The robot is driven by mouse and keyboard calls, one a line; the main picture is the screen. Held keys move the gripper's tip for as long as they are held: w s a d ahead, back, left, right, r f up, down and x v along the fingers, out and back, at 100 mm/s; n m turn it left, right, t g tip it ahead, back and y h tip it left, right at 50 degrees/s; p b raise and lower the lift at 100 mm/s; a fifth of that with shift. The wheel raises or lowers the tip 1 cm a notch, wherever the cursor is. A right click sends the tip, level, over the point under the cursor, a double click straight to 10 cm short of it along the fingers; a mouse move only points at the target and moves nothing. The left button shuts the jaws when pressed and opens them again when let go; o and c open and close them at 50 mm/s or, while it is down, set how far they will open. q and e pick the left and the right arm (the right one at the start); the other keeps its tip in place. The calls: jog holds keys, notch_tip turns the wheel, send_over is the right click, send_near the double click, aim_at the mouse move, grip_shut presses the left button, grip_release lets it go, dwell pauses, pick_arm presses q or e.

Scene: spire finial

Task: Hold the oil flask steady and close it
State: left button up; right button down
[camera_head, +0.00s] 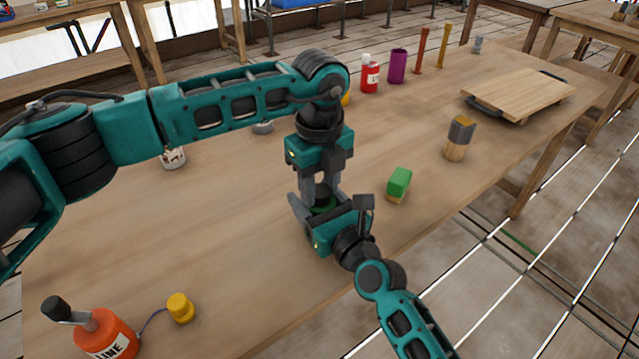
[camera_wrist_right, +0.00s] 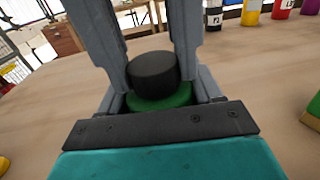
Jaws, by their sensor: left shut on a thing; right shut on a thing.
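The oil flask appears as a green rounded top (camera_wrist_right: 165,100) low between my right gripper's fingers; its lower body is hidden. A black cap (camera_wrist_right: 153,75) sits at the flask's mouth, and it also shows in the head view as a dark disc (camera_head: 322,190) above the green. I cannot tell whether it is seated or just above. My left gripper (camera_head: 320,186) comes down from above, its fingers shut on either side of the cap. My right gripper (camera_head: 318,207) reaches in from the lower right and is shut on the flask.
A green block (camera_head: 398,184) stands just right of the grippers. Farther right are a wooden cylinder (camera_head: 458,140) and a board (camera_head: 520,95). A red-orange bottle (camera_head: 105,338) and a yellow cap (camera_head: 180,307) are front left. A tin (camera_head: 172,158) stands behind. The table's middle left is clear.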

pick_arm(q)
jog(key=shift+m, duration=0.5)
jog(key=o, duration=1.2)
jog(key=shift+c, duration=0.2)
jog(key=shift+r, duration=2.25)
jog(key=shift+c, duration=0.4)
